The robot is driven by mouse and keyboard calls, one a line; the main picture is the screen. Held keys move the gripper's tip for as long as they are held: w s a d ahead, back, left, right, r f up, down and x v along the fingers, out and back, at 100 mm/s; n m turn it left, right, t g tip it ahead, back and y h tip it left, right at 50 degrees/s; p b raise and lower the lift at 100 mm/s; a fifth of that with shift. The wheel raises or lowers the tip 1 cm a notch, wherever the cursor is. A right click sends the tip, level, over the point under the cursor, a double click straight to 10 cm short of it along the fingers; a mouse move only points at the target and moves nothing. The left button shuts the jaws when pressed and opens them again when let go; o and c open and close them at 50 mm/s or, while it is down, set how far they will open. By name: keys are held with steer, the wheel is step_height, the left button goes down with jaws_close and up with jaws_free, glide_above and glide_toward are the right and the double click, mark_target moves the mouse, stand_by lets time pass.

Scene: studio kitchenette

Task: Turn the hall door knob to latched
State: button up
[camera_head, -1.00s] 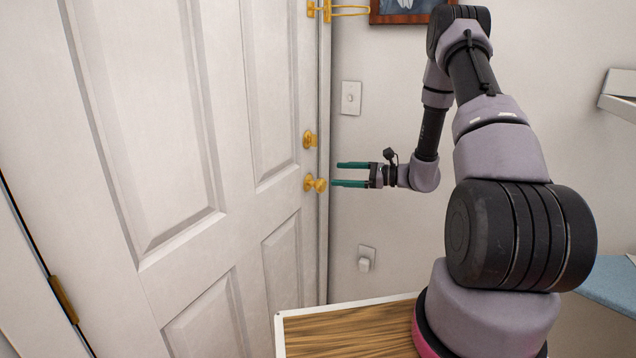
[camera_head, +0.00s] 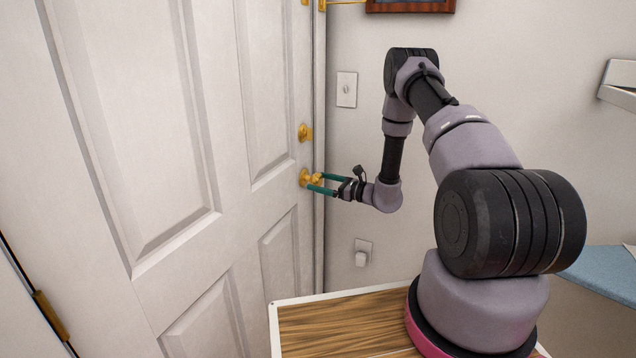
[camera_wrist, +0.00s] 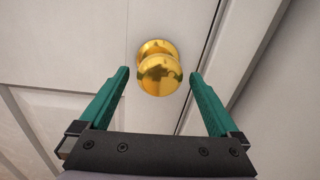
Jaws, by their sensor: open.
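The hall door (camera_head: 150,120) is white and panelled and looks closed in its frame. Its round brass knob (camera_head: 307,178) is near the door's right edge. In the wrist view the knob (camera_wrist: 159,74) is ahead, at the top middle. My gripper (camera_head: 319,182) is open, with green fingers pointing at the knob. In the wrist view its fingertips (camera_wrist: 159,76) are on either side of the knob, with a gap on each side. In the head view the fingertips overlap the knob. The knob's latch state cannot be told.
A brass deadbolt (camera_head: 305,132) is above the knob. A light switch (camera_head: 346,89) and an outlet (camera_head: 362,252) are on the wall at right. A wood-topped surface (camera_head: 340,325) is below my arm. The space around the knob looks clear.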

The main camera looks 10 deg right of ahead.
steer(key=shift+w+a, duration=0.4)
steer(key=shift+a, duration=0.15)
steer(key=c, duration=1.4)
steer(key=shift+o, duration=0.2)
steer(key=shift+m, duration=0.3)
steer(key=m, duration=0.8)
steer(key=shift+m+g, duration=0.4)
